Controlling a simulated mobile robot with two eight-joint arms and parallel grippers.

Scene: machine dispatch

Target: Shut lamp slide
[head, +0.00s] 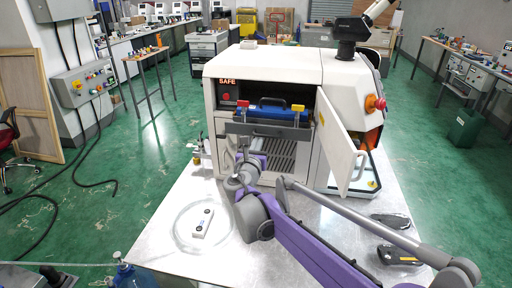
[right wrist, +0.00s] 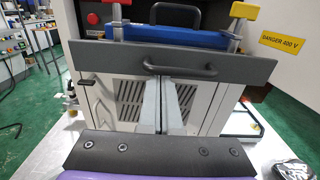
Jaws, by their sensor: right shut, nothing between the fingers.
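The lamp slide is a drawer with a dark grey front (head: 282,134) and a black bar handle. It stands out from the white machine (head: 300,68), and a blue block (head: 262,112) with a black handle sits behind its front. In the right wrist view the slide front (right wrist: 105,62) spans the picture, with its handle (right wrist: 180,72) in the middle. My right gripper (head: 243,150) is shut and empty at the slide's front. In the right wrist view its fingertips (right wrist: 179,82) are just below the handle; I cannot tell whether they touch. My left gripper is not in view.
A white door (head: 341,142) stands open right of the slide. Red (head: 240,104) and yellow (head: 299,108) clamps flank the blue block. A microscope (head: 358,28) is on top. A white controller (head: 203,222) and dark tools (head: 398,255) lie on the table.

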